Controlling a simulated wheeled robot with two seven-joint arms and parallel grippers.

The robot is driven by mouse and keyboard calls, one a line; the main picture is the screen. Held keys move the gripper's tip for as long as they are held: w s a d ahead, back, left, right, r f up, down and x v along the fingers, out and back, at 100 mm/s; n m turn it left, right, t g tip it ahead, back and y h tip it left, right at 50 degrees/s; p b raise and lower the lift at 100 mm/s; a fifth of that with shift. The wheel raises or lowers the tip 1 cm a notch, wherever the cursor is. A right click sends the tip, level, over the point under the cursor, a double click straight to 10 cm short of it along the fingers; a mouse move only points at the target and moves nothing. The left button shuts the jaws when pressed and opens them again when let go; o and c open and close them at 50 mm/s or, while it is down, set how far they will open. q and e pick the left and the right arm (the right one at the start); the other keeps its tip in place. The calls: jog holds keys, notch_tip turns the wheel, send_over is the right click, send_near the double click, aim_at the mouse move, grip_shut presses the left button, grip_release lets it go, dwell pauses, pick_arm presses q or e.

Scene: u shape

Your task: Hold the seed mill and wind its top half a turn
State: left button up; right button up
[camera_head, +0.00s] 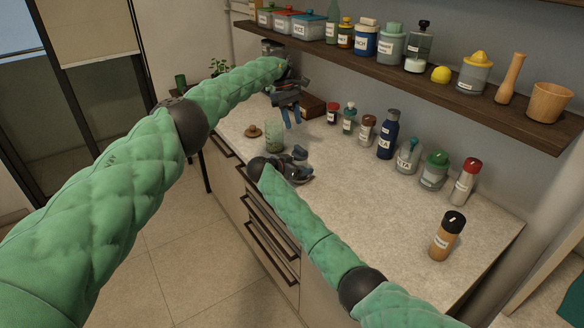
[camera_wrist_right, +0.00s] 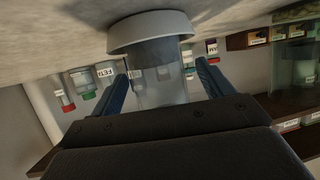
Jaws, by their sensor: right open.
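In the right wrist view, which shows the scene upside down, a clear cylinder with a wide white base (camera_wrist_right: 150,35) stands at the counter surface. It looks like the seed mill, though I see no label on it. My right gripper (camera_wrist_right: 165,88) is open, with one blue finger on each side of the clear body and gaps beside it. In the head view, my right gripper (camera_head: 298,170) is low over the counter, and its wrist mostly hides the mill; a grey part (camera_head: 300,153) shows beside it. My left gripper (camera_head: 292,115) is open and empty above the counter, further back.
A green-tinted glass (camera_head: 274,138) and a small brown lidded thing (camera_head: 252,131) stand left of my right gripper. Several jars and bottles, such as a blue bottle (camera_head: 388,135), line the wall. An orange-brown bottle (camera_head: 446,236) stands front right. A loaded shelf (camera_head: 400,75) overhangs the back.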

jog(key=shift+w+d+f, duration=0.25)
jog(key=shift+w+d, duration=0.15)
jog(key=shift+d, duration=0.05)
jog(key=c, duration=1.4)
jog(key=shift+o, duration=0.2)
